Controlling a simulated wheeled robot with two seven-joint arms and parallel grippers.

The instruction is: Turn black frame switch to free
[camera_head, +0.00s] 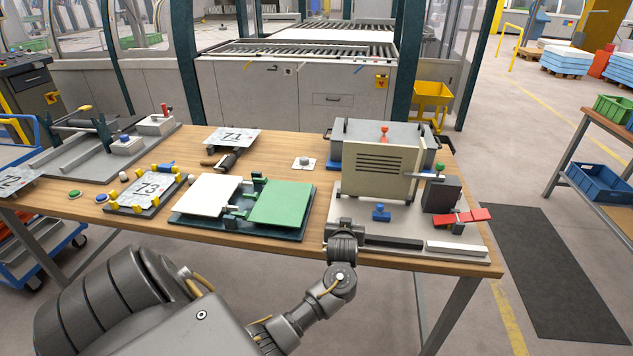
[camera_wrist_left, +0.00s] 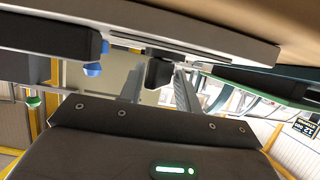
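A black knob (camera_wrist_left: 158,70), which may be the black frame switch, shows in the left wrist view against the edge of a light grey base plate (camera_wrist_left: 215,40). Its setting and any label cannot be read. My left gripper (camera_wrist_left: 158,90) has its two grey fingers apart, with the knob seen between them; contact cannot be told. In the head view, my left gripper (camera_head: 343,226) is at the left front corner of the grey base plate (camera_head: 400,216) and hides the knob there. My right gripper is not in view.
The base plate carries a beige vented panel (camera_head: 380,172), a blue knob (camera_head: 381,212), a dark block (camera_head: 441,195) and a red lever (camera_head: 462,216). Left of my gripper lies a dark green board with white and green panels (camera_head: 282,203). The bare table strip (camera_head: 326,180) between them is narrow.

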